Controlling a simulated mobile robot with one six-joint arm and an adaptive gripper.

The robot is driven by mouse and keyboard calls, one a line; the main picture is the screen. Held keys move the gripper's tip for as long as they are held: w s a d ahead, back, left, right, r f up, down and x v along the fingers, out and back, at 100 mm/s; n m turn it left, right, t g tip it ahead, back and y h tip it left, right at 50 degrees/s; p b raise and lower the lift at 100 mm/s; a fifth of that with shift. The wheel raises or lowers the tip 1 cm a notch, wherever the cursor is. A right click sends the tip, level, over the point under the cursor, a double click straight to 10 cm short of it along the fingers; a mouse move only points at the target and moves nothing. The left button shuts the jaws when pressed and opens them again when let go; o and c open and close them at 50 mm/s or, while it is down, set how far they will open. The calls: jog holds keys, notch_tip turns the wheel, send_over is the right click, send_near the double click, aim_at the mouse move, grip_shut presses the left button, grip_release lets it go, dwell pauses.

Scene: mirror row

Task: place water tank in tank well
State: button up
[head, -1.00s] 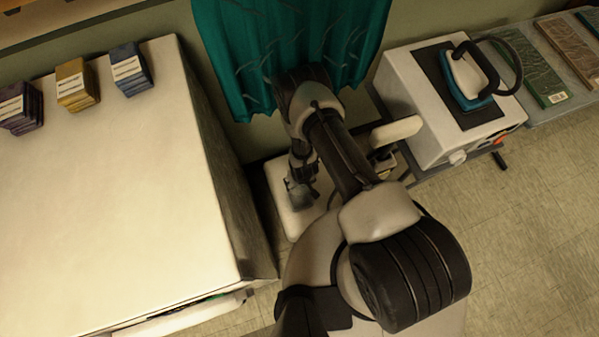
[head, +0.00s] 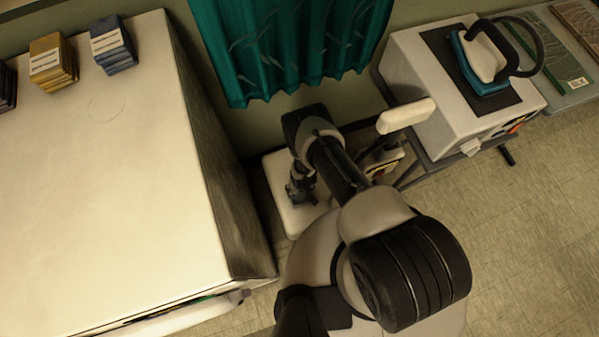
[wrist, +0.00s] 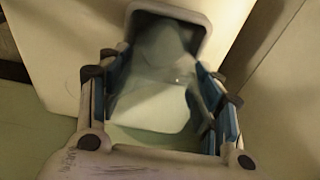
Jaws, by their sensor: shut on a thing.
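My gripper (head: 302,192) is low between the white cabinet and the ironing station, over a pale flat unit (head: 290,222). In the wrist view, my gripper (wrist: 165,108) is shut on a pale translucent piece, which I take as the water tank (wrist: 150,105), between its blue-padded fingers. The tank's far end lies at a grey-rimmed rounded opening (wrist: 203,22) in a pale panel, which looks like the tank well. Blur hides whether the tank is inside the rim or only in front of it. In the head view my arm hides most of the tank.
A white cabinet (head: 90,190) stands close on the left, with card stacks (head: 112,45) on top. A teal curtain (head: 290,45) hangs behind. At right, a white box (head: 410,65) bears a blue iron (head: 487,60); a white padded bar (head: 405,115) juts towards my arm.

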jog(key=shift+f, duration=0.1)
jog(key=o, duration=1.2)
jog(key=shift+c, duration=0.2)
notch_tip(320, 180, up, 12)
jog(key=s+p, duration=0.1)
jog(key=p, duration=0.4)
jog(key=shift+s+d+p, duration=0.25)
jog(key=shift+s+p, duration=0.05)
jog(key=shift+s, duration=0.05)
jog(key=shift+s, duration=0.1)
